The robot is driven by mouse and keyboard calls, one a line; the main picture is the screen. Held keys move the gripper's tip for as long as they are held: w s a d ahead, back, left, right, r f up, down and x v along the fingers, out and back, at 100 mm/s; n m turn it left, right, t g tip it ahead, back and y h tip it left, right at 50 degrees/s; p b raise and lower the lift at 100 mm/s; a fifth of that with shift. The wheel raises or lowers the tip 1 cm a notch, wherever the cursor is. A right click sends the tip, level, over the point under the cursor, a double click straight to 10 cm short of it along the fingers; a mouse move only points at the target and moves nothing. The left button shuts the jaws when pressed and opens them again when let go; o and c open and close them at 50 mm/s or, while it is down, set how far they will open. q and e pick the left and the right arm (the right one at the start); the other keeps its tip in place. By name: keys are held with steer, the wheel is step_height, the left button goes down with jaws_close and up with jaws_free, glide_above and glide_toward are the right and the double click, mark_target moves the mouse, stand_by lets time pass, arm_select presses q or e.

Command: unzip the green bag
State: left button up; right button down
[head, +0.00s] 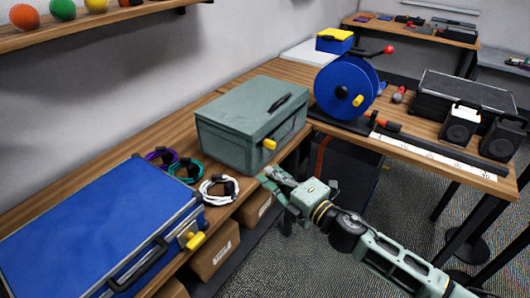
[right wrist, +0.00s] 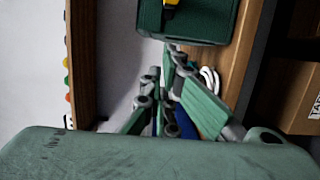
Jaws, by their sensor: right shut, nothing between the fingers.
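The green bag (head: 235,122) sits on the wooden bench in the middle of the head view. It is box-shaped with a dark handle on its lid, and a yellow tab (head: 270,144) is on its front side. In the right wrist view the bag (right wrist: 205,25) is at the top, with the yellow tab at its upper edge. My right gripper (head: 268,180) is just in front of and below the bag, apart from the tab. Its fingers (right wrist: 168,75) are shut and empty in the right wrist view. My left gripper is out of view.
A blue case (head: 90,225) with a yellow latch lies at the left. Purple, teal and white cable coils (head: 218,188) lie between case and bag. A blue reel (head: 345,88) stands right of the bag. Cardboard boxes (head: 214,252) sit under the bench. Open floor lies in front.

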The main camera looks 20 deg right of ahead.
mark_target(253, 147)
steer(key=w+p, duration=0.1)
steer(key=w, duration=0.7)
steer(key=shift+f, duration=0.1)
steer(key=shift+w+d, duration=0.25)
steer(key=shift+d, duration=0.1)
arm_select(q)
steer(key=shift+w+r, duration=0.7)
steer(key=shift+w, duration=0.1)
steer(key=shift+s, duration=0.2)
